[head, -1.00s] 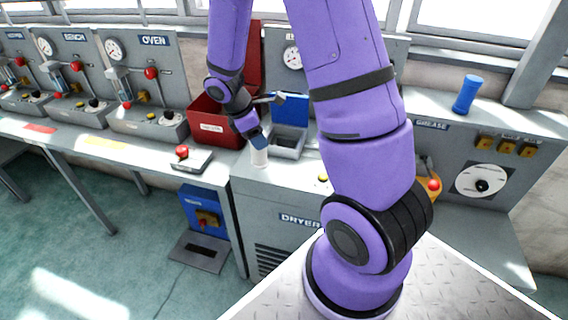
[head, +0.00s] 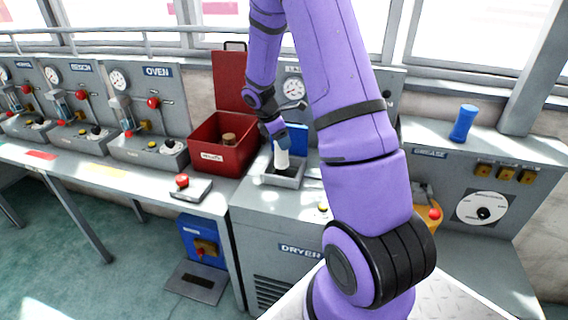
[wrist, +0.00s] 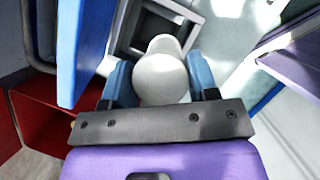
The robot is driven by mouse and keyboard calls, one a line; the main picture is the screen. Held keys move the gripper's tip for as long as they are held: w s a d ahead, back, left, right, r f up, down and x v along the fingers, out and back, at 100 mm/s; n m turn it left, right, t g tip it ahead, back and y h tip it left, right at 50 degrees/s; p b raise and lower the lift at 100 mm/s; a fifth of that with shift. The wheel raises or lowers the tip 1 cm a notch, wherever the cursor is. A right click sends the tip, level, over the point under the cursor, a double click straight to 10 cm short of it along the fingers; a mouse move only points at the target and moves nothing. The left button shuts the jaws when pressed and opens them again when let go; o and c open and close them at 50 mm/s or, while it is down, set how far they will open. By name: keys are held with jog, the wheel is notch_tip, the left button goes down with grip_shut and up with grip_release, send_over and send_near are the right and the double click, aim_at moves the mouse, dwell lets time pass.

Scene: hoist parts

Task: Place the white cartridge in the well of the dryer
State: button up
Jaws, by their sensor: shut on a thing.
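The white cartridge (head: 282,158) is held upright in my gripper (head: 281,143), over the well of the dryer (head: 270,215). In the wrist view the cartridge (wrist: 162,78) sits between the two blue fingers of my gripper (wrist: 162,82), which are shut on it. The square grey well (wrist: 128,45) shows just beyond and around the cartridge's far end. In the head view the well (head: 268,180) has a raised rim. Whether the cartridge's lower end is inside the rim or just above it I cannot tell. The blue lid (head: 298,138) stands open behind the well.
A red box (head: 210,155) with its lid up stands left of the well, with a brown cylinder (head: 229,139) inside. A red-button box (head: 183,181) sits at the bench edge. The blue lid (wrist: 85,50) rises close beside my gripper.

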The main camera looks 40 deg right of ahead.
aim_at(284, 165)
jog(key=shift+w+d+f, duration=0.3)
jog(key=shift+d, duration=0.25)
jog(key=shift+w+d+f, duration=0.25)
jog(key=shift+d+f, duration=0.05)
jog(key=shift+d, duration=0.2)
notch_tip(284, 165, down, 6)
jog(key=shift+r, duration=0.25)
jog(key=shift+w+d+f, duration=0.1)
jog(key=shift+d+f, duration=0.05)
jog(key=shift+f, duration=2.25)
jog(key=shift+f, duration=0.6)
jog(key=o, duration=1.2)
